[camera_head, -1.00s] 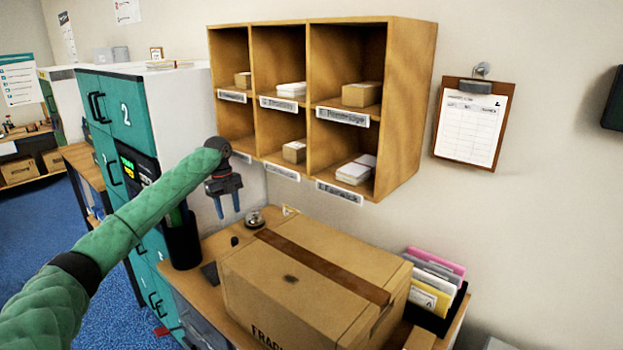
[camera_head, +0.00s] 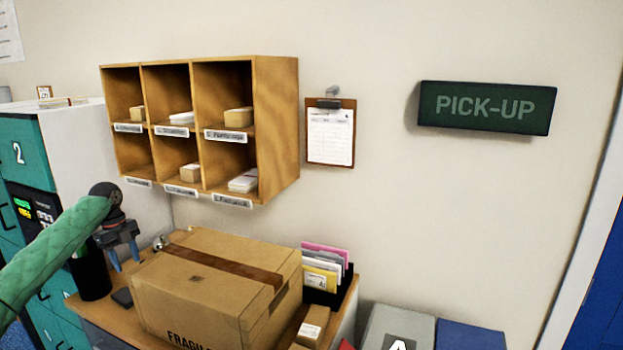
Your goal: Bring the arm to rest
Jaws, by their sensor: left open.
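My left arm, in a green sleeve, comes in from the left edge. My left gripper (camera_head: 126,258) points downward with its two blue fingers apart, and nothing is between them. It is in front of the wall, left of the large carton (camera_head: 210,290) and below the wooden pigeonhole shelf (camera_head: 276,130). My right gripper does not show.
The taped carton fills much of the desk. A file holder (camera_head: 335,298) with folders and a small box (camera_head: 312,325) are right of it. Teal lockers (camera_head: 25,155) stand at left. A clipboard (camera_head: 330,135) and a PICK-UP sign (camera_head: 487,108) hang on the wall.

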